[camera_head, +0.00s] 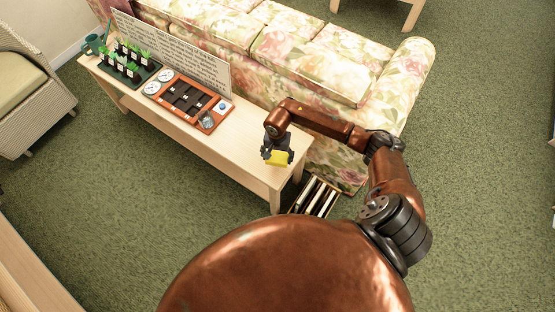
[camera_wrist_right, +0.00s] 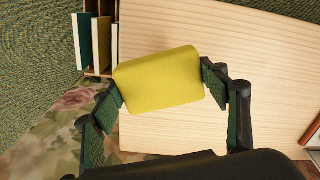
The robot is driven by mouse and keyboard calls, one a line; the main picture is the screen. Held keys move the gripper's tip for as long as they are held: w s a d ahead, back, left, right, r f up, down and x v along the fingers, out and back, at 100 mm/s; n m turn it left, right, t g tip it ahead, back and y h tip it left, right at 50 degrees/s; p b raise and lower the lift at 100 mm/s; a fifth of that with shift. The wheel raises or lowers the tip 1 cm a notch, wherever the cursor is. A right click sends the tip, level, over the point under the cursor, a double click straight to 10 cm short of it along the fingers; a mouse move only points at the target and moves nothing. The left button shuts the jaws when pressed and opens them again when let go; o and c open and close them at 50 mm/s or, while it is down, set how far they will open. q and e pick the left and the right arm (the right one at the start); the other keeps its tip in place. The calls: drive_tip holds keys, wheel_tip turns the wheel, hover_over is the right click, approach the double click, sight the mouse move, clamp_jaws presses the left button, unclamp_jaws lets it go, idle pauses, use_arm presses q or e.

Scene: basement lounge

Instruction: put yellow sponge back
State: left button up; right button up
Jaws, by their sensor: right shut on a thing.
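The yellow sponge (camera_head: 278,158) is in my right gripper (camera_head: 277,152), near the right end of the long light wood table (camera_head: 232,148). In the right wrist view the sponge (camera_wrist_right: 158,79) sits between the two dark green finger pads of my right gripper (camera_wrist_right: 163,90). The gripper is shut on it, with one pad at each short side. The table top (camera_wrist_right: 240,40) lies behind the sponge; I cannot tell whether the sponge touches it. My left gripper is not in view.
On the table stand an orange tray (camera_head: 160,93) with dark compartments and dials, a dark tray of small plants (camera_head: 133,75), and a white text board (camera_head: 175,55). A floral sofa (camera_head: 285,63) is behind. A rack of books (camera_head: 315,197) stands at the table's right end.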

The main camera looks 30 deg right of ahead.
sight(278, 160)
drive_tip(key=shift+w+d+f, duration=0.25)
drive_tip(key=shift+d+f, duration=0.05)
drive_tip(key=shift+f, duration=0.1)
drive_tip(key=shift+w+d+f+b, duration=0.1)
drive_tip(key=shift+d+f+b, duration=0.1)
drive_tip(key=shift+f, duration=0.75)
drive_tip(key=shift+w+d+f+b, duration=0.1)
drive_tip(key=shift+f+b, duration=0.1)
drive_tip(key=shift+f, duration=0.75)
drive_tip(key=shift+f, duration=0.15)
drive_tip(key=o, duration=1.1)
drive_tip(key=shift+a, duration=0.1)
